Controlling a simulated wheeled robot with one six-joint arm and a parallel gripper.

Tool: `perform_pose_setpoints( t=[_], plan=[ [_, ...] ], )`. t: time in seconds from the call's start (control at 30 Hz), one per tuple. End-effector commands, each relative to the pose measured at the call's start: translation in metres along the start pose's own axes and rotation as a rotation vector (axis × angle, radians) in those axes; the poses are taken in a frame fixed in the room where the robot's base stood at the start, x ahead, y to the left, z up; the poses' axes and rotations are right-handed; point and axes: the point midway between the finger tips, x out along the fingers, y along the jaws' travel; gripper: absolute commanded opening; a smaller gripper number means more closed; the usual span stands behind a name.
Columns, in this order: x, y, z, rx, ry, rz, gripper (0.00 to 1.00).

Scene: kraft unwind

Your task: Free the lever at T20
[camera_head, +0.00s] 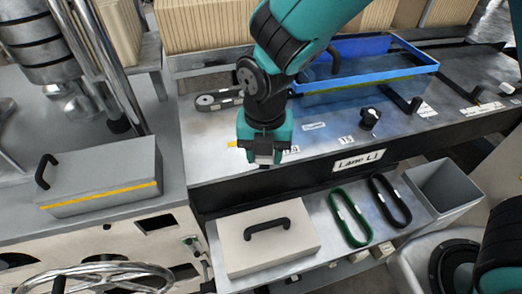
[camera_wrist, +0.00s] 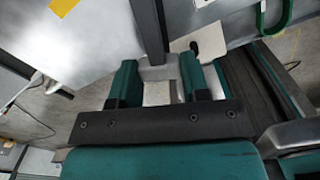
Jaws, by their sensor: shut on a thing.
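My gripper (camera_head: 263,158) hangs over the front edge of the long grey bench, beside a small label (camera_head: 291,150) that seems to read T20. In the wrist view my gripper's two teal fingers (camera_wrist: 158,80) stand on both sides of a grey piece (camera_wrist: 160,73), shut on it. This piece is probably the lever, but its full shape and its mount are hidden. In the head view my gripper covers that spot, and a small yellow tip (camera_head: 232,144) shows at its left. Whether the lever is free cannot be told.
A black knob (camera_head: 370,117) stands right of the gripper. A lower shelf holds a handled box lid (camera_head: 268,240), a green loop (camera_head: 350,216) and a black loop (camera_head: 390,200). A grey bin (camera_head: 444,190) stands right.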

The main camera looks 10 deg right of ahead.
Motion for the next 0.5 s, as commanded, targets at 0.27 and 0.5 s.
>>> perform_pose_setpoints(
  t=[0.27, 0.5],
  plan=[
    [-0.0010, 0.0003, 0.0003, 0.000, 0.000, 0.002, 0.00],
    [-0.0006, 0.0002, 0.0001, 0.001, 0.000, 0.001, 0.68]
  ],
)
